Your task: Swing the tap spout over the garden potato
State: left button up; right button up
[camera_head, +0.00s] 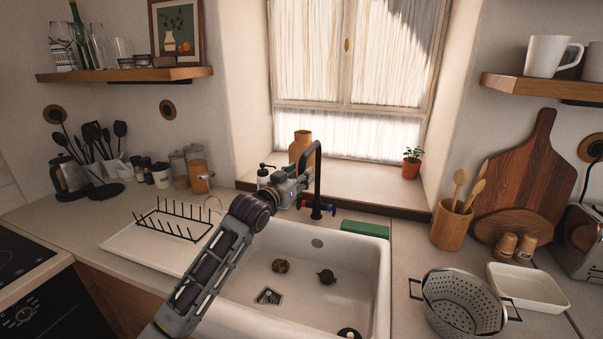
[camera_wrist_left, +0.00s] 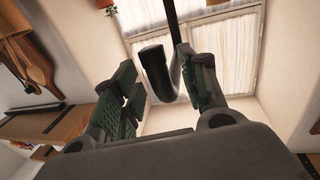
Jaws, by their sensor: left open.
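The black tap (camera_head: 317,185) stands behind the white sink, its hooked spout rising in front of the window. Two roundish brown items lie apart in the sink: a lighter one (camera_head: 280,266), which looks like the potato, and a darker one (camera_head: 326,277) with a small tip. My left gripper (camera_head: 306,182) is at the tap's upright, its fingers partly hidden in the head view. In the left wrist view the gripper (camera_wrist_left: 158,68) is open, with the black spout (camera_wrist_left: 155,73) between its fingers; contact cannot be told. My right gripper is not in view.
A dish rack (camera_head: 172,222) on a white drainer stands left of the sink (camera_head: 380,270). A green sponge (camera_head: 364,229) lies on the back rim. A colander (camera_head: 462,303) stands at the right.

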pick_arm(q)
jog(key=shift+x, duration=0.8)
jog(key=shift+c, duration=0.3)
grip_shut()
